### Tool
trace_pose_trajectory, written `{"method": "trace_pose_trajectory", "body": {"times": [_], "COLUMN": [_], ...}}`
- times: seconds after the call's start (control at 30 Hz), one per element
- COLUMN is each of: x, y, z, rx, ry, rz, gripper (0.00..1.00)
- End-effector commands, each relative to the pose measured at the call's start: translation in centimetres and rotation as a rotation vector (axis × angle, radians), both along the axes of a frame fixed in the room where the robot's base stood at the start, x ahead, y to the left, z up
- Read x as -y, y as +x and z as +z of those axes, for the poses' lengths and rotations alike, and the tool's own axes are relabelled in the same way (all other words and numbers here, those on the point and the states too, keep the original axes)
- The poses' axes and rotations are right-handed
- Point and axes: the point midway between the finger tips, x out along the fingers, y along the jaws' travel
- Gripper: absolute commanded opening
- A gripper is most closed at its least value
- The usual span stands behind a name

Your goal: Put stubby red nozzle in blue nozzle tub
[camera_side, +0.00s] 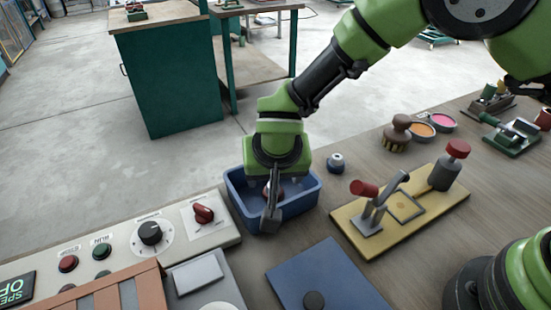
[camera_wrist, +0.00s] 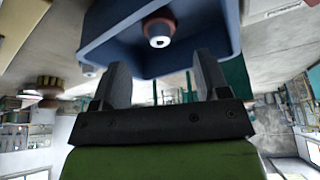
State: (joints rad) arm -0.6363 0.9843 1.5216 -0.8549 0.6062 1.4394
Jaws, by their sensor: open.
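The blue nozzle tub (camera_side: 298,207) stands on the bench beside the control panel, and its walls also show at the top of the wrist view (camera_wrist: 222,38). The stubby red nozzle (camera_wrist: 157,32) is inside the tub, with a dark red body and a pale ring around a dark hole. In the side view it is mostly hidden by my gripper (camera_side: 272,198). My gripper points down into the tub. In the wrist view its two fingers (camera_wrist: 162,66) are wide apart, with clear space between them and the nozzle beyond their tips.
A yellow board (camera_side: 400,222) with a red-handled clamp lies further right. A blue mat (camera_side: 325,275) lies in front. The control panel (camera_side: 125,262) is at left. A wooden-handled brush (camera_side: 397,134) and paint pots stand behind.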

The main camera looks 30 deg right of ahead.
Motion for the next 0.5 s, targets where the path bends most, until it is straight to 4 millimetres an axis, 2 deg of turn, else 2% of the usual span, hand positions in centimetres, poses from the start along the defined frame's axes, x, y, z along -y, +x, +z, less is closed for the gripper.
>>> {"method": "trace_pose_trajectory", "body": {"times": [0.03,0.2,0.33,0.5], "x": [-0.3,-0.7,-0.8,-0.8], "y": [-0.4,-1.5,-2.0,-2.2], "z": [1.3,4.0,5.1,5.5], "rx": [0.004,0.004,0.001,0.0], "ry": [0.002,0.001,0.001,-0.001], "rz": [0.002,0.002,0.0,0.001], "gripper": [0.68,0.68,0.68,0.68]}}
